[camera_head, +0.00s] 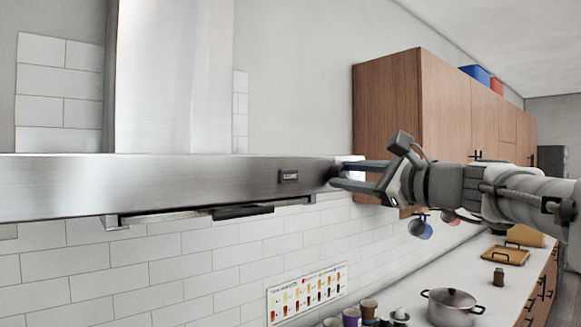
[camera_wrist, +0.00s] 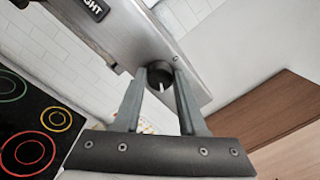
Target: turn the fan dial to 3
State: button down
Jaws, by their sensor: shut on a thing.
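The fan dial (camera_wrist: 160,75) is a round dark knob with a light pointer mark, set in the steel front of the range hood. In the wrist view my gripper (camera_wrist: 161,80) has one finger on each side of the dial, shut on it. In the head view my gripper (camera_head: 335,175) reaches the right end of the hood front (camera_head: 200,180) from the right. The dial (camera_head: 334,171) is partly hidden there by the fingers. I cannot read any numbers around the dial.
Wooden wall cabinets (camera_head: 445,100) stand right of the hood, behind my arm. Below are a counter with a pot (camera_head: 450,305) and a cooktop (camera_wrist: 35,130). The air before the hood is clear.

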jog(key=shift+m+p, duration=0.55)
jog(key=shift+m, duration=0.55)
jog(key=shift+c, duration=2.3)
grip_release()
jog(key=b+v, duration=0.2)
jog(key=v, duration=1.5)
jog(key=shift+s+b, duration=0.25)
jog(key=shift+b, duration=0.15)
